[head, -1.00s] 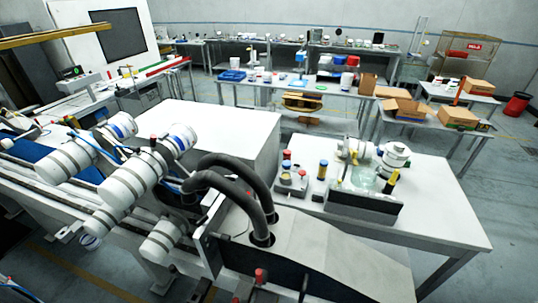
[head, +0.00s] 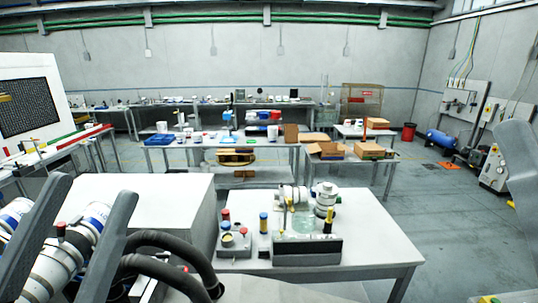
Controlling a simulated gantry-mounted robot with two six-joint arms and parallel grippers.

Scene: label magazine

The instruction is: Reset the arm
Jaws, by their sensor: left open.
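My left gripper (head: 95,188) is at the lower left of the head view. Its two grey fingers point up and stand well apart, with nothing held between them. Behind the fingers are white cylinders with blue bands and black hoses (head: 165,262). The gripper is left of the white table (head: 375,235) and apart from the things on it. A smooth grey part at the right edge is cut off by the frame; I cannot tell whether it belongs to my right gripper.
A dark box (head: 307,252) with a white cylindrical device (head: 325,200) behind it stands on the table. Left of it are a yellow-and-blue cylinder (head: 263,222) and a grey button box (head: 234,244). Cardboard boxes (head: 328,151) lie on a bench behind. The table's right part is bare.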

